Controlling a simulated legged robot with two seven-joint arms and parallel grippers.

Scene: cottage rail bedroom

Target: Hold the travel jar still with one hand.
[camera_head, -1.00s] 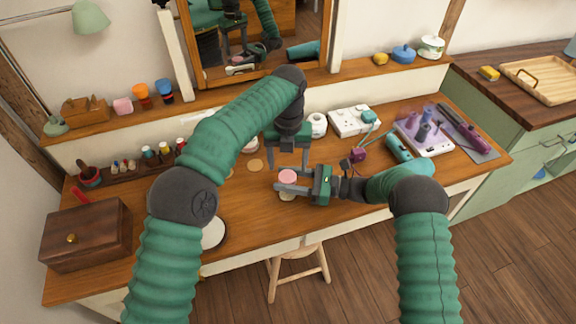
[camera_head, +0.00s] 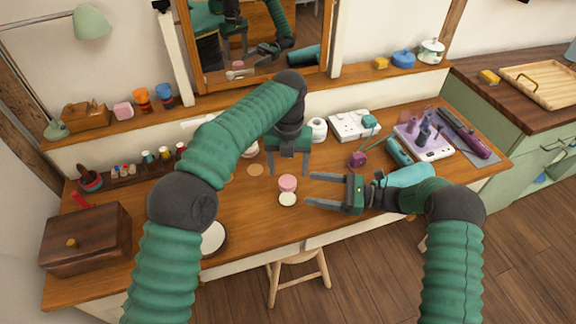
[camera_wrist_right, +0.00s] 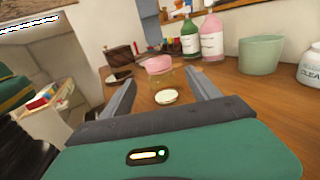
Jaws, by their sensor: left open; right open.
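The travel jar (camera_head: 287,183), small with a pink lid, stands upright on the wooden desk. A cream disc (camera_head: 288,199) lies just in front of it. In the right wrist view the jar (camera_wrist_right: 158,66) shows ahead between the two fingers, with the disc (camera_wrist_right: 166,96) nearer. My left gripper (camera_head: 288,169) is open, pointing down just behind the jar; whether it touches the jar I cannot tell. My right gripper (camera_head: 311,190) is open and empty, to the right of the jar and apart from it, its fingers pointing at it.
A wooden box (camera_head: 86,238) stands at the desk's left end. A purple item (camera_head: 357,159), a teal dryer-like tool (camera_head: 398,152) and a white tray (camera_head: 424,142) lie on the right. A stool (camera_head: 298,275) stands at the front edge. Bare desk lies left of the jar.

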